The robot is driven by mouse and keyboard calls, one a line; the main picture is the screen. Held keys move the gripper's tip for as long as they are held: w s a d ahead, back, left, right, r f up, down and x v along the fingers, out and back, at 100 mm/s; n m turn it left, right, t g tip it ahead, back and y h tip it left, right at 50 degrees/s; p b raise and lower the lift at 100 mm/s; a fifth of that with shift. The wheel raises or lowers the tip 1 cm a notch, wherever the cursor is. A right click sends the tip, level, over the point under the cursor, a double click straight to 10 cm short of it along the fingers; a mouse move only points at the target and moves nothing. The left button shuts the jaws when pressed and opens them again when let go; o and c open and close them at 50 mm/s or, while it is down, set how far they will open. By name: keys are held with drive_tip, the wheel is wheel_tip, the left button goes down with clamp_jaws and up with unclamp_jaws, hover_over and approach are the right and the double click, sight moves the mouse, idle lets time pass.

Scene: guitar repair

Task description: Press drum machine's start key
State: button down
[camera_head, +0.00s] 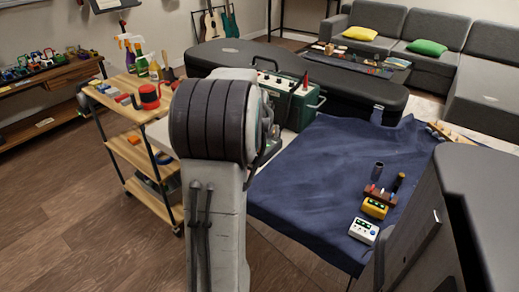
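I cannot tell for sure which thing is the drum machine. A small white device (363,231) with a dark display lies on the dark blue cloth (305,175), near its front right edge. A green box (288,100) with a pale, knobbed panel stands at the cloth's far left part, partly behind my arm. No start key can be made out on either. My arm's large dark joint and pale link fill the middle of the view. Part of my gripper (268,135) shows just right of that joint, left of and in front of the green box; its fingertips are hidden.
A yellow device (375,208), a reddish rack (380,194) and a dark cup (377,171) stand close behind the white device. A wooden cart (128,150) with bottles is at left. A black guitar case (300,72) lies behind. The cloth's middle is clear.

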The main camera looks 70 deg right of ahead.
drive_tip(key=shift+f, duration=0.1)
idle(0.3)
drive_tip(key=shift+f+b, duration=0.4)
drive_tip(key=shift+b, duration=0.05)
drive_tip(key=shift+f, duration=0.2)
idle(0.5)
drive_tip(key=shift+r, duration=0.15)
drive_tip(key=shift+r+p, duration=0.3)
drive_tip(key=shift+r, duration=0.25)
idle(0.3)
wheel_tip(320, 180, up, 6)
drive_tip(key=p, duration=0.4)
drive_tip(key=shift+p, duration=0.3)
drive_tip(key=shift+w, duration=0.1)
idle(0.5)
